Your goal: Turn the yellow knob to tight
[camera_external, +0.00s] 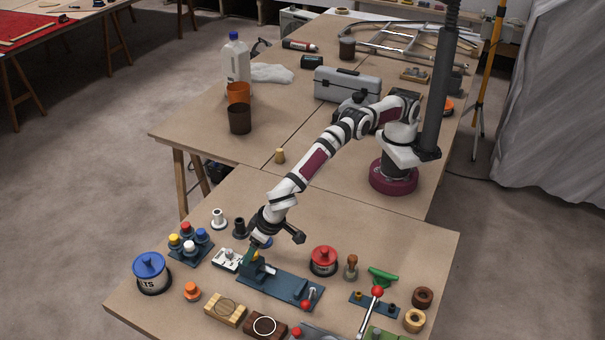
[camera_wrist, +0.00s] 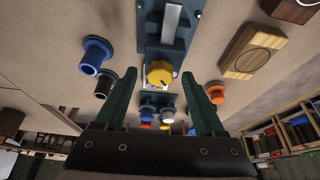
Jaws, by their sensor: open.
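The yellow knob (camera_wrist: 159,73) shows in the wrist view, mounted on a dark blue fixture (camera_wrist: 177,33). A small dark mark is on its lower edge. In the external view, the blue fixture (camera_external: 292,290) lies near the front of the bench, and the knob is mostly hidden by my gripper. My gripper (camera_external: 254,250) is over the fixture's left end. In the wrist view, the green fingers of my gripper (camera_wrist: 159,75) are spread, one on each side of the knob with gaps on both sides. Whether the fingertips reach down to knob height I cannot tell. Nothing is held.
Close by are a white switch box (camera_external: 227,260), a red-lidded tin (camera_external: 323,260), a block with several coloured caps (camera_external: 190,247), an orange knob (camera_external: 192,291) and wooden blocks (camera_external: 225,309). A blue spool-like part (camera_wrist: 95,55) stands left in the wrist view.

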